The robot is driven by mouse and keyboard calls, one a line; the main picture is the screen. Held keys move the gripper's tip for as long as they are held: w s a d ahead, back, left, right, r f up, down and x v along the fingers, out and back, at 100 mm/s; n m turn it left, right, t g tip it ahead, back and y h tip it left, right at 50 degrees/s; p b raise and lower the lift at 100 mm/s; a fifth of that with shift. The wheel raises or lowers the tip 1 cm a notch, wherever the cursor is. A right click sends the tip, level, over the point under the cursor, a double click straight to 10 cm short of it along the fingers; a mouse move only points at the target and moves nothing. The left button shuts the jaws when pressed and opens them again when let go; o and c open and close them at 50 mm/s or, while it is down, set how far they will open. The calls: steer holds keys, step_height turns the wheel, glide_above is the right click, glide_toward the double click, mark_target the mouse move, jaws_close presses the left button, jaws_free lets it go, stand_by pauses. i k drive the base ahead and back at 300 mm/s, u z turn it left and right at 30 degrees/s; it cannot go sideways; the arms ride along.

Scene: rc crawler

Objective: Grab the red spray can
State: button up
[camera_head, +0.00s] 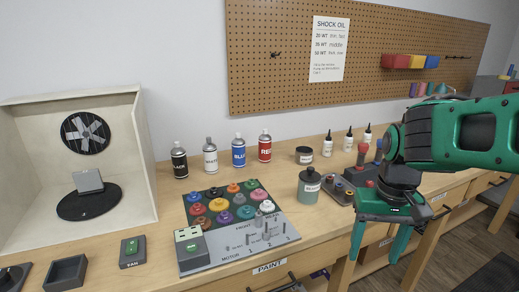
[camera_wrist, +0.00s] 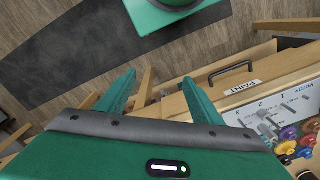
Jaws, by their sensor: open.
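The red spray can (camera_head: 265,146) stands upright at the back of the workbench, at the right end of a row of labelled cans. The blue can (camera_head: 238,150) is just left of it. My gripper (camera_head: 378,258) is green, open and empty, pointing down in front of the bench's front edge, to the right of the red can and well apart from it. In the wrist view my open fingers (camera_wrist: 160,95) show with nothing between them; the red can is not in that view.
White (camera_head: 210,157) and black (camera_head: 179,161) cans stand further left. A board of colourful knobs (camera_head: 230,222) lies in front of the cans. A grey-green jar (camera_head: 309,187) and small white bottles (camera_head: 348,142) stand right of them. A spray booth (camera_head: 130,120) is at left; a pegboard (camera_head: 290,60) hangs behind.

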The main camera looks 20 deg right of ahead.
mark_target(265, 141)
steer(key=z, duration=1.95)
steer(key=k, duration=0.8)
steer(key=u, duration=1.35)
steer(key=i, duration=1)
